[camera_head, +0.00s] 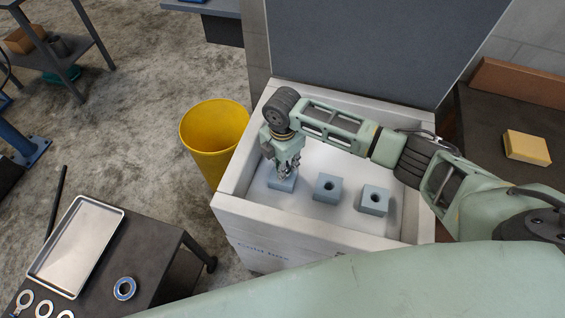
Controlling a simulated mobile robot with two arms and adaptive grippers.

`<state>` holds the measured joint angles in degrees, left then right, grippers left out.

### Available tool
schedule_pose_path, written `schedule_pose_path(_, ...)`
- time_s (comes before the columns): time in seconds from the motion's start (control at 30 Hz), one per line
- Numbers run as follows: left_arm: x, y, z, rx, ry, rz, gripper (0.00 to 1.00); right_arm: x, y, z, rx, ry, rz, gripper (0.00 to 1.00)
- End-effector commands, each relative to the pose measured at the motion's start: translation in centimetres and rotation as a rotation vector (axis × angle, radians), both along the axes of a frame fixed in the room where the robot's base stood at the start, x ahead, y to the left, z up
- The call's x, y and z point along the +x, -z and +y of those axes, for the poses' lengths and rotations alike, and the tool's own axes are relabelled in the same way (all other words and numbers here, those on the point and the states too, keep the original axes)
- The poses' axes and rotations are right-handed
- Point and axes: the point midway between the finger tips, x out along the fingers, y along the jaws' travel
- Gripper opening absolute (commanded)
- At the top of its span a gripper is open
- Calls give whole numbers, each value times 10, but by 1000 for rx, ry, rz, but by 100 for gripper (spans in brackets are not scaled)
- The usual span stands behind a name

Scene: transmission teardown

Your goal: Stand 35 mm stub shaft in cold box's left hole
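The cold box (250,212) is a white open box with a dark raised lid behind it. Three blue-grey blocks stand on its floor. The middle block (327,187) and the right block (374,200) each show an empty dark round hole on top. The left block (281,183) is partly covered by my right gripper (282,171), which points down right over it. The left block's hole is hidden behind the fingers. I cannot make out the stub shaft or whether the fingers hold it. My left gripper is out of view.
A yellow bin (214,135) stands left of the cold box. A dark table at lower left carries a metal tray (76,246), a blue-and-silver ring (124,288) and several pale rings. A yellow block (526,147) lies on a dark surface at right. Open floor lies at upper left.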

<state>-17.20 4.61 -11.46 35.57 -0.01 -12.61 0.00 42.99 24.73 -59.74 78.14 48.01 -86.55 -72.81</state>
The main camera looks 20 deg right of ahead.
Motion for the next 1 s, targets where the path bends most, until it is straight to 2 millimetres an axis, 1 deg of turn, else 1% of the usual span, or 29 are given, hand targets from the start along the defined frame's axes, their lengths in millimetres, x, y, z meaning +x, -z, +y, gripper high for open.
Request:
schedule_pose_path(0.37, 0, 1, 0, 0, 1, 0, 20, 1, 2, 0, 1, 0, -3, 0)
schedule_pose_path(0.4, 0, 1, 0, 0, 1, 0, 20, 1, 2, 0, 1, 0, -3, 28)
schedule_pose_path(0.6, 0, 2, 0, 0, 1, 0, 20, 1, 3, 0, 1, 0, -2, 46)
schedule_pose_path(0.87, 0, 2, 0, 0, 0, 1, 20, -1, 5, 0, -1, 0, 2, 47)
schedule_pose_path(1.0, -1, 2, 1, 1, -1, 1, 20, 0, -2, 0, 0, -1, -1, 47)
